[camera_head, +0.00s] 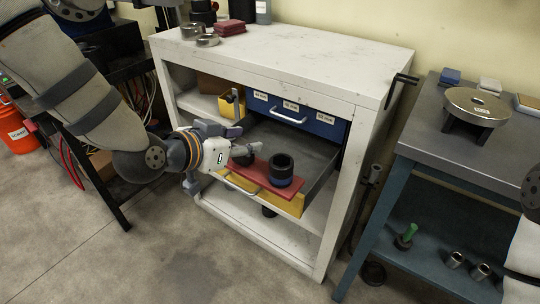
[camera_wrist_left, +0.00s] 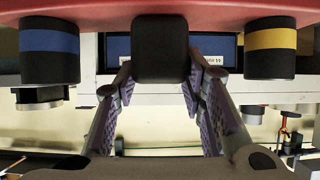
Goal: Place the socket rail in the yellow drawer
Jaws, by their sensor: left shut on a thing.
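The socket rail (camera_head: 260,174) is a red bar carrying black sockets, one with a blue band. My left gripper (camera_head: 247,146) is shut on it and holds it over the front part of the open yellow drawer (camera_head: 292,204). In the left wrist view, the red rail (camera_wrist_left: 160,9) crosses the top. The fingers of my left gripper (camera_wrist_left: 160,80) flank its plain black middle socket (camera_wrist_left: 160,48), between a blue-banded and a yellow-banded socket. I cannot tell whether the rail touches the drawer. My right gripper is out of view.
A shut blue drawer (camera_head: 300,113) with labels sits above the yellow one in the white bench (camera_head: 300,60). A small yellow bin (camera_head: 231,104) stands on the shelf to the left. A grey table (camera_head: 450,150) with a round metal piece stands at right.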

